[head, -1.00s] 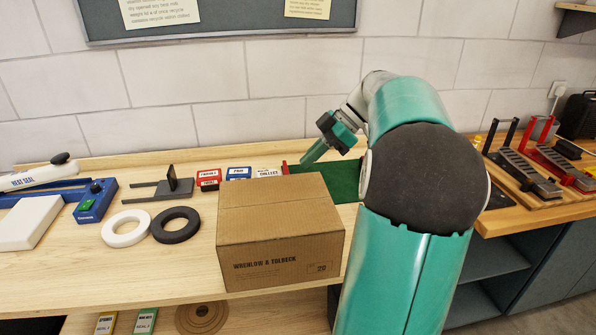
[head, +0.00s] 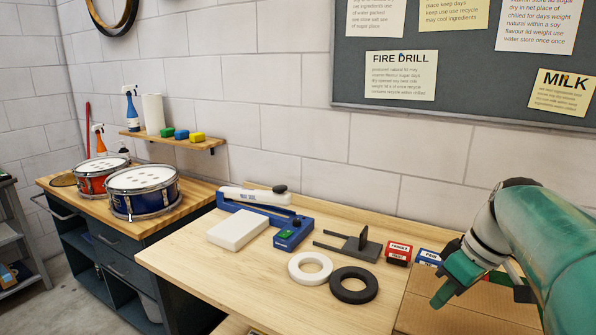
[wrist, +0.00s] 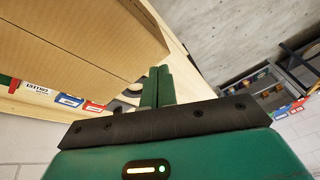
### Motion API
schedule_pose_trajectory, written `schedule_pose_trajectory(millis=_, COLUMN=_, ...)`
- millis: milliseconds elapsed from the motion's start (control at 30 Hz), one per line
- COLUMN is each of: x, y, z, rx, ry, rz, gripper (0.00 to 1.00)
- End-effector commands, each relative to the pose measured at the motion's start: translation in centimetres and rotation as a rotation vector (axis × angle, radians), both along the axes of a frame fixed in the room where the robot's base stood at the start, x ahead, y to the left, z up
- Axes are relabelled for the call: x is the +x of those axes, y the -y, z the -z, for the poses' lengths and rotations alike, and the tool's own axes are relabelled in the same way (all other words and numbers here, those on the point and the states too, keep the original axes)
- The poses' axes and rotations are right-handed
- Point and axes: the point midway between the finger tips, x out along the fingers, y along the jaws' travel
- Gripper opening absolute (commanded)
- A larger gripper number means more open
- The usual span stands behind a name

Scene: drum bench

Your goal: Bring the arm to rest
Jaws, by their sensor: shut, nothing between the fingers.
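My green gripper (head: 440,298) is in the lower right of the head view, at the end of my arm. Its fingers point down and left, over or in front of the cardboard box (head: 420,318); I cannot tell the gap to it there. In the wrist view the two green fingers (wrist: 157,86) lie side by side, shut with nothing between them. The box (wrist: 70,45) fills the upper left of that view, close to the fingers.
The bench (head: 215,268) bears a heat sealer (head: 290,235), a white block (head: 238,229), white ring (head: 310,267), black ring (head: 353,285), a dark stand (head: 358,248) and small labelled boxes (head: 398,252). Two drums (head: 143,190) stand on the left cabinet. The bench's left front is clear.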

Motion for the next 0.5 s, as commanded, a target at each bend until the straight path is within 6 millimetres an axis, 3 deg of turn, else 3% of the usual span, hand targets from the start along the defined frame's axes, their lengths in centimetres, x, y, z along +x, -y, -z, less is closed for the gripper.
schedule_pose_trajectory(millis=33, x=-0.7, y=-2.1, z=0.2, rx=-0.035, ry=-0.006, rz=0.032, gripper=0.0)
schedule_pose_trajectory(millis=200, x=-3.5, y=-6.8, z=1.5, rx=-0.128, ry=0.009, rz=0.2, gripper=0.0)
schedule_pose_trajectory(millis=500, x=-8.5, y=-12.3, z=4.5, rx=-0.143, ry=0.155, rz=0.45, gripper=0.0)
